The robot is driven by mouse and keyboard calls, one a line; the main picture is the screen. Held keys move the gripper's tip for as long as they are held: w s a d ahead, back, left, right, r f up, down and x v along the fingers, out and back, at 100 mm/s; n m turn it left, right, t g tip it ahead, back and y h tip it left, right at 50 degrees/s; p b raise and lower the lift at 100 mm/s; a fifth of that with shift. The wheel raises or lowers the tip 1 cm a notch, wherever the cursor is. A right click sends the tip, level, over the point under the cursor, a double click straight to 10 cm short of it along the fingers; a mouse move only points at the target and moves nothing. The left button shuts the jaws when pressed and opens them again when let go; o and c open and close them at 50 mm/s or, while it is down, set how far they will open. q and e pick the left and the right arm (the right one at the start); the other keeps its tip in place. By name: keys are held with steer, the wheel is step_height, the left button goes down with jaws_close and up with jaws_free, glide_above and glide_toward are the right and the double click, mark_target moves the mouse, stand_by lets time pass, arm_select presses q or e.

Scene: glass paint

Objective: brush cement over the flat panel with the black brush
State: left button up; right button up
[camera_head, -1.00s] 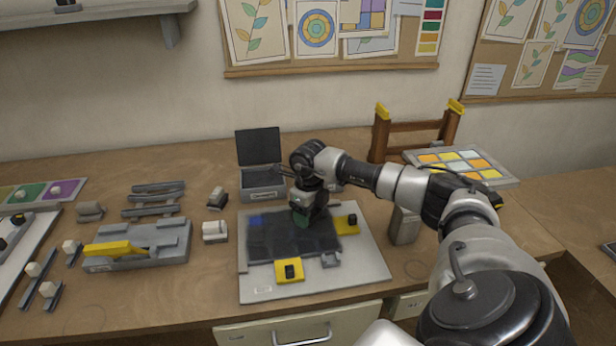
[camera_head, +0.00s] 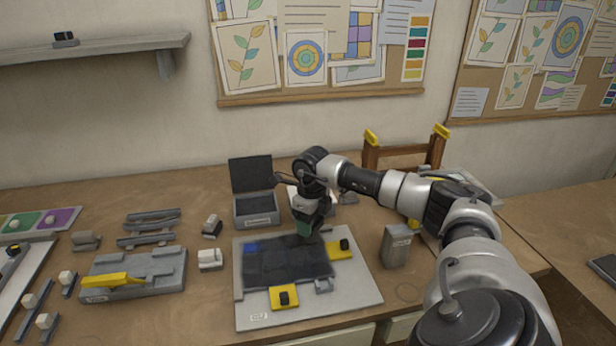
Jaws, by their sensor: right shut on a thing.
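The flat panel (camera_head: 285,265), dark and smudged with a blue patch at its far left corner, lies on a light grey board (camera_head: 350,295). My right gripper (camera_head: 307,218) points down at the panel's far right edge. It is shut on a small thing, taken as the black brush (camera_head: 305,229). Only a dark greenish end shows below the fingers; the rest is hidden. Whether that end touches the panel cannot be told. My left gripper is out of view.
Yellow clamps with black knobs (camera_head: 284,298) (camera_head: 341,248) sit at the panel's near and right edges. An open grey box (camera_head: 256,210) stands behind, a grey container (camera_head: 396,246) at right. A grey fixture with a yellow handle (camera_head: 135,275) and small blocks occupy the left.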

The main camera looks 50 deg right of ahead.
steer(key=shift+d+r+p, duration=0.1)
steer(key=shift+r+p, duration=0.3)
steer(key=shift+r, duration=0.85)
